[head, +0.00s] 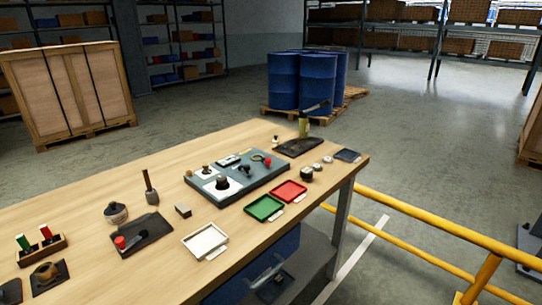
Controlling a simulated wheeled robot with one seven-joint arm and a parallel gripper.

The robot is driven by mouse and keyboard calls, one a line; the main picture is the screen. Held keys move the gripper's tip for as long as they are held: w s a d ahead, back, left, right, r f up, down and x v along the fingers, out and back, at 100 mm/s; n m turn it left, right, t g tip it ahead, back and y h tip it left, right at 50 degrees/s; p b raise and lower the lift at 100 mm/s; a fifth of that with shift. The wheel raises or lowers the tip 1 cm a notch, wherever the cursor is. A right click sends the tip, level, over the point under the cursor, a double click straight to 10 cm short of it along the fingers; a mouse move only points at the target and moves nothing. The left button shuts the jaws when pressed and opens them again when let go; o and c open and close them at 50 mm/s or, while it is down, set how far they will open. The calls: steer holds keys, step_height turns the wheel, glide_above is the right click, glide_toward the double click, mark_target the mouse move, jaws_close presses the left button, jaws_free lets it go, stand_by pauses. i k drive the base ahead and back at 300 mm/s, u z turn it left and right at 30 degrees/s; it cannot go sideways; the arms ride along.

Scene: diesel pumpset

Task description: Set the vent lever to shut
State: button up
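A grey panel board (205,190) lies on the wooden workbench and bears several small fittings. Among them are a black knob on a white plate (222,183), a small black lever-like fitting (245,168) and a red-tipped part (267,162). A separate dark plate (152,232) nearer the front carries a red knob (119,242). I cannot tell which of these is the vent lever, and no open or shut marking is readable. My gripper is not in this view.
A green tray (264,208), a red tray (289,191) and a white tray (205,241) lie in front of the panel. A hand pump with a dark handle (304,127) stands at the far end. A yellow rail (410,211) runs right of the bench (80,201).

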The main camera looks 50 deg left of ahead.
mark_target(246, 168)
steer(key=z, duration=0.25)
steer(key=i, duration=0.1)
steer(key=u, duration=2.15)
steer(key=i, duration=1)
steer(key=z, duration=0.05)
